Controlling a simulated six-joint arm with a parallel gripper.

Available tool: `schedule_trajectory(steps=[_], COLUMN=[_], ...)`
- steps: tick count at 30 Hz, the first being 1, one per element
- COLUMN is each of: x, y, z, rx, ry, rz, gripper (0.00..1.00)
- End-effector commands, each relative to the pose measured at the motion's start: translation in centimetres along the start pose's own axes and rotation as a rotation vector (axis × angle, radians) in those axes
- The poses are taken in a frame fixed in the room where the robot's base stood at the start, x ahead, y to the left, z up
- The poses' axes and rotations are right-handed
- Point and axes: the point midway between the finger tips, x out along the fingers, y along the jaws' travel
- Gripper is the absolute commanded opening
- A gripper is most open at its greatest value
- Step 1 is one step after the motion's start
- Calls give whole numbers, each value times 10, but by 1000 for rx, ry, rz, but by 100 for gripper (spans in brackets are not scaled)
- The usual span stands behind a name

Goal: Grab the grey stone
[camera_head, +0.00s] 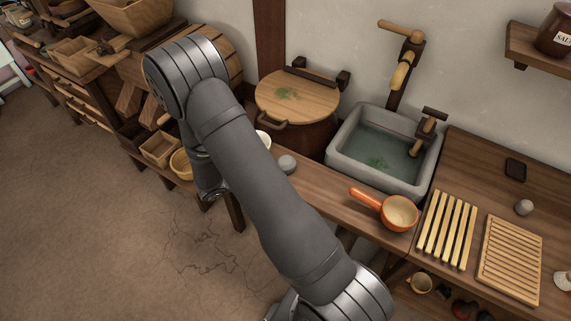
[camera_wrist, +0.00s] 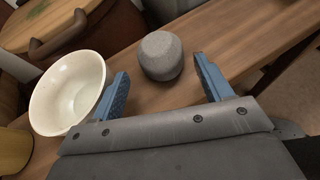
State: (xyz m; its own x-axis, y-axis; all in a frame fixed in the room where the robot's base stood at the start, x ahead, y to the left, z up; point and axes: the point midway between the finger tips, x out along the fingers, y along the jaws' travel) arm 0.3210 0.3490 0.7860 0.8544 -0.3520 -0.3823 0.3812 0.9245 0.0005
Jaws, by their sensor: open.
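The grey stone (camera_wrist: 160,54) is a small rounded block with a flat top, standing on the wooden counter in the wrist view. It also shows in the head view (camera_head: 287,164), just right of my forearm. My gripper (camera_wrist: 161,67) is open, with one blue finger to the lower left of the stone and the other to its right. The stone is at the mouth between the fingertips. I see no clear contact. In the head view my arm hides the gripper's fingers.
A white bowl (camera_wrist: 68,92) stands close beside the left finger. A lidded pot (camera_head: 297,97) and a stone sink (camera_head: 341,150) are behind. An orange pan (camera_head: 398,213) and slatted racks (camera_head: 510,262) lie to the right. Another small grey object (camera_head: 524,207) sits far right.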

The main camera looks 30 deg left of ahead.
Motion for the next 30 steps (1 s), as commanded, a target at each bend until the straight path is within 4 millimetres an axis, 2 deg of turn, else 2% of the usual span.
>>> schedule_trajectory(steps=[3,9,18,20,25,30], x=[20,46,50,50,50,50], y=[-2,-1,-1,0,-1,0], z=[0,0,0,0,0,0], rx=[0,0,0,0,0,1], ry=[0,0,1,1,0,0], rz=[-6,-4,-1,-1,-1,-1], gripper=[72,72,72,62,29,27])
